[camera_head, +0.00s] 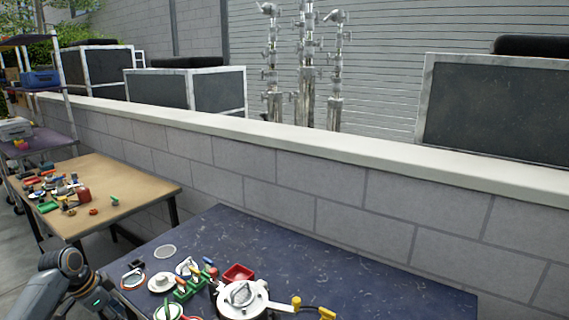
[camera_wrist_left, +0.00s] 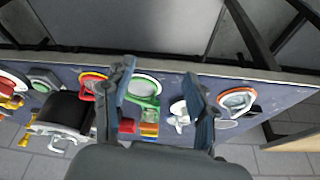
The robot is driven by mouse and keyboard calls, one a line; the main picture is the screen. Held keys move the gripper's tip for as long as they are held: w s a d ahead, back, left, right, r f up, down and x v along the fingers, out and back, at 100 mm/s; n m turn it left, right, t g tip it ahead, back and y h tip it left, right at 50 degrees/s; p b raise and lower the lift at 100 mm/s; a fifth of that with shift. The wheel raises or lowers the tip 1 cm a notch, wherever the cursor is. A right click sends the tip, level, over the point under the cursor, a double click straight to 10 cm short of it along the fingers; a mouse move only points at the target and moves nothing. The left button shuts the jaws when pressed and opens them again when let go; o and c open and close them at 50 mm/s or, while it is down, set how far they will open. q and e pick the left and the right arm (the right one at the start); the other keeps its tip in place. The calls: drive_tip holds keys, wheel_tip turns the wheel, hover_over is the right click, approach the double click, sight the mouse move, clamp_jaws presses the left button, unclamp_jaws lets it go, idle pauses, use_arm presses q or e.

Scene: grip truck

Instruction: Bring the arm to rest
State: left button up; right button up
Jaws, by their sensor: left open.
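My left arm (camera_head: 68,278) comes in at the lower left of the head view, beside the left end of the dark blue table (camera_head: 340,268). In the left wrist view my left gripper (camera_wrist_left: 159,82) is open, its two fingers spread apart with nothing between them that it grips. The table top with its items lies beyond the fingertips; I cannot tell how far. My right gripper is in neither view.
The blue table holds a round metal pot (camera_head: 242,296), a red tray (camera_head: 238,273), a white-rimmed disc (camera_head: 165,251) and several small items. Its right part is mostly bare. A wooden table (camera_head: 135,185) with clutter stands left. A block wall (camera_head: 330,185) runs behind.

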use_arm(q)
drive_tip(key=s+d+f+n+y, duration=0.1)
drive_tip(key=s+d+f+n, duration=0.1)
drive_tip(key=s+f, duration=0.75)
drive_tip(key=s+d+f+n+g+y, duration=0.1)
drive_tip(key=s+f, duration=0.3)
drive_tip(key=f, duration=1)
drive_tip(key=s+d+f+n+y, duration=0.15)
drive_tip(key=s+f, duration=0.45)
drive_tip(key=f, duration=0.6)
drive_tip(key=s+d+f, duration=0.4)
drive_tip(key=s, duration=0.7)
drive_tip(key=s+d+f+n, duration=0.1)
drive_tip(key=s+d+f, duration=0.4)
drive_tip(key=s, duration=0.7)
drive_tip(key=s+d+f+n, duration=0.1)
drive_tip(key=s+d+f, duration=0.3)
drive_tip(key=s, duration=0.8)
drive_tip(key=shift+d+f+g+h, duration=0.35)
drive_tip(key=shift+d+g, duration=0.05)
drive_tip(key=shift+d, duration=0.1)
drive_tip(key=shift+n, duration=0.25)
